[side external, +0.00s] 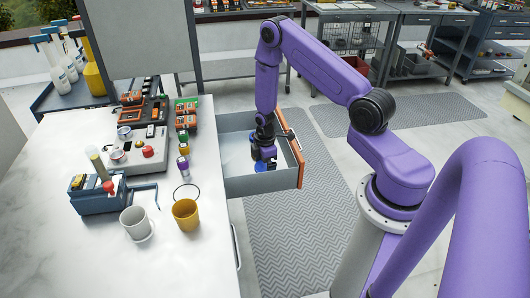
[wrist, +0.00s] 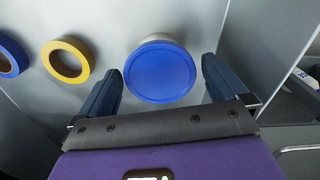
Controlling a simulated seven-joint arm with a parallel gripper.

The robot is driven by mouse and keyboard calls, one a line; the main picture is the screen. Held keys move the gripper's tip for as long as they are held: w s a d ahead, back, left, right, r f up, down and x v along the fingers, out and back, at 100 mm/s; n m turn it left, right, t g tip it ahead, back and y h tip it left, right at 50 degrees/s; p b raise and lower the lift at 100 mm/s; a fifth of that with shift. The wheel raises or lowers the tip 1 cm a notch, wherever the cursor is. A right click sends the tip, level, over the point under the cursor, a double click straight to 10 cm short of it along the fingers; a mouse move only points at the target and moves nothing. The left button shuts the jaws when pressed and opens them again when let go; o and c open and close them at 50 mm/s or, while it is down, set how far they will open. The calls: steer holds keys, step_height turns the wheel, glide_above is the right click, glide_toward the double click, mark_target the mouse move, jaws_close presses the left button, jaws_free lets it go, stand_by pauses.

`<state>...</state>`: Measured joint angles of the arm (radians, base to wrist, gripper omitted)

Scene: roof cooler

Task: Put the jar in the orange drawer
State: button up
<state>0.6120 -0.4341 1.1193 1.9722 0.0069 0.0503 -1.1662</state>
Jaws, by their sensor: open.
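The orange drawer (side external: 250,184) is pulled open beside the white counter; it has grey walls and an orange front. My gripper (side external: 263,158) points down inside the drawer, near its front. A jar with a round blue lid shows in the wrist view (wrist: 160,72), on the grey drawer floor. Its pale rim shows around the lid. My gripper's fingers (wrist: 163,68) are open on either side of the jar, with gaps showing. In the side view a blue patch (side external: 260,167) under the gripper looks like the lid; the arm partly hides it.
In the wrist view a yellow tape roll (wrist: 66,60) and a blue tape roll (wrist: 10,55) lie left of the jar. A drawer wall (wrist: 268,50) rises close to the right finger.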

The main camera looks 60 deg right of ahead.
mark_target(265, 166)
step_height(265, 166, up, 12)
steer(key=f, duration=0.1)
steer(key=s+a+r, duration=0.2)
steer(key=a+r, duration=0.6)
steer(key=a, duration=0.2)
steer(key=s+a+r+n, duration=0.1)
steer(key=s+a+r, duration=0.4)
steer(key=s, duration=0.2)
steer(key=s+a+r, duration=0.4)
steer(key=s, duration=0.3)
steer(key=s+r, duration=0.3)
steer(key=s, duration=0.6)
steer(key=shift+s+d+r, duration=0.2)
steer(key=shift+s+d, duration=0.05)
